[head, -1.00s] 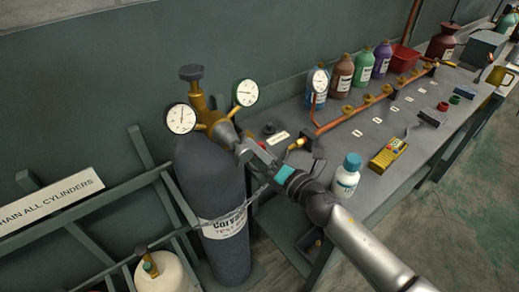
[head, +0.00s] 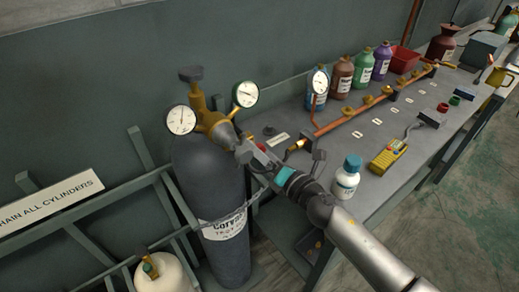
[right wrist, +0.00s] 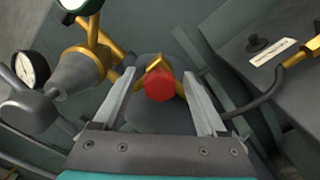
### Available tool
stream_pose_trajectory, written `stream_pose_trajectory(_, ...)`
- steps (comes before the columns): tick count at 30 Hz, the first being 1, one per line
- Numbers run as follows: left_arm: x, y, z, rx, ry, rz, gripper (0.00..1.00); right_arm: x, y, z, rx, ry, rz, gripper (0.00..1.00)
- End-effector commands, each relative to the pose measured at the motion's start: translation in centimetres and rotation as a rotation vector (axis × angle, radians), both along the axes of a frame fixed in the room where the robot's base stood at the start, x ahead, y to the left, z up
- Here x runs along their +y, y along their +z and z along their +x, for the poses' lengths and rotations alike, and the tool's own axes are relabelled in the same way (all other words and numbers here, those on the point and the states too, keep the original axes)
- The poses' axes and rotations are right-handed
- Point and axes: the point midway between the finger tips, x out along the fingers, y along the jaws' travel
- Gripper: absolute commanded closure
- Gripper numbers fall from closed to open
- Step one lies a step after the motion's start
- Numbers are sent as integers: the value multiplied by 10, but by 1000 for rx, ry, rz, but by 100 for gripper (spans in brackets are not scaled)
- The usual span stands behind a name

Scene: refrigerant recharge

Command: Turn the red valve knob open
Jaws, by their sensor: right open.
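The red valve knob (right wrist: 159,87) shows in the right wrist view as a faceted red cap in front of a brass fitting (right wrist: 156,66). My right gripper (right wrist: 156,78) is open, with one finger on each side of the knob. Gaps show between the knob and both fingers, and nothing is held. In the head view my right gripper (head: 250,152) is by the brass regulator (head: 216,127) on top of the dark grey cylinder (head: 212,185). My left gripper is not in view.
Two gauges (head: 181,120) (head: 245,94) flank the regulator. A chain crosses the cylinder by the rack (head: 160,178). The bench (head: 365,160) at right holds a white bottle (head: 346,178), a yellow meter (head: 388,156) and a copper manifold (head: 345,117). A white tank (head: 165,275) stands lower left.

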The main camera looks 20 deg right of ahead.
Motion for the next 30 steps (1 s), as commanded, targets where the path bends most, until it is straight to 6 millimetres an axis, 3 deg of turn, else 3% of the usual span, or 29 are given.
stream_pose_trajectory(5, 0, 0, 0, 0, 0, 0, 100, -1, 0, -2, 0, 0, 0, 26)
stream_pose_trajectory(11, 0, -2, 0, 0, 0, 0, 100, -7, -1, -19, 2, 0, 0, 26)
stream_pose_trajectory(30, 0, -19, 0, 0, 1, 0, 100, -40, -2, -112, 2, -1, 2, 26)
